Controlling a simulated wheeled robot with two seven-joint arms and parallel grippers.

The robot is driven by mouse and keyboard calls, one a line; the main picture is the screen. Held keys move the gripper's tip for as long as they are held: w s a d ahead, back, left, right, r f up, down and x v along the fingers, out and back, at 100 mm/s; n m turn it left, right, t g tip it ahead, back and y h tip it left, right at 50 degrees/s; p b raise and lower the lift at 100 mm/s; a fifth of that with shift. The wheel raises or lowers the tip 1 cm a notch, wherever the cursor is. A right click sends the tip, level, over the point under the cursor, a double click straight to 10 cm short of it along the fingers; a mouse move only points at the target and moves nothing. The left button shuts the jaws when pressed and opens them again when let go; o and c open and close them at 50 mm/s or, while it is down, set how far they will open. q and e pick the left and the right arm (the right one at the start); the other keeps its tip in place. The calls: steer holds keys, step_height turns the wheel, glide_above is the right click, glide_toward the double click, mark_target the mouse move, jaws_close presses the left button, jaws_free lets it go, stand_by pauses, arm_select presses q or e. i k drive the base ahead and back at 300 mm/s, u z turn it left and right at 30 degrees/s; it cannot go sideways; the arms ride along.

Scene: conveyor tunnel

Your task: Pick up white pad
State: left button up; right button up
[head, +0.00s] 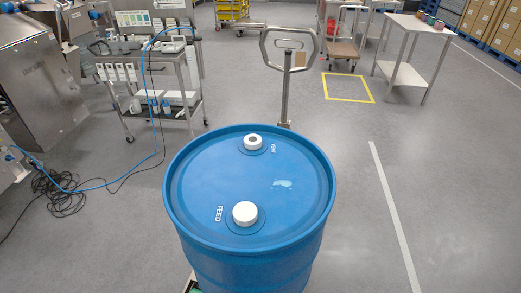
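I cannot make out a white pad with certainty. Several white items (180,98) sit on a shelf of the steel cart (160,55) at the back left, too small to identify. A blue drum (290,235) stands upright right in front of me. Its lid carries a white cap (245,213) beside the word FEED and a white ring-shaped cap (253,142) with a dark centre at the far side. A pale wet-looking patch (283,184) lies on the lid at the right. Neither of my grippers is in view.
A pallet-truck handle (287,75) rises behind the drum. A blue hose (125,178) and black cables (65,195) lie on the floor at left, near a steel machine (40,85). A white table (415,28) stands at back right. The floor at right is clear.

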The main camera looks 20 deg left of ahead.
mark_target(145, 44)
steer(key=k, duration=0.5)
steer(key=u, duration=3.1)
steer(key=i, duration=3.35)
steer(key=z, duration=2.05)
steer(key=i, duration=0.35)
steer(key=z, duration=0.05)
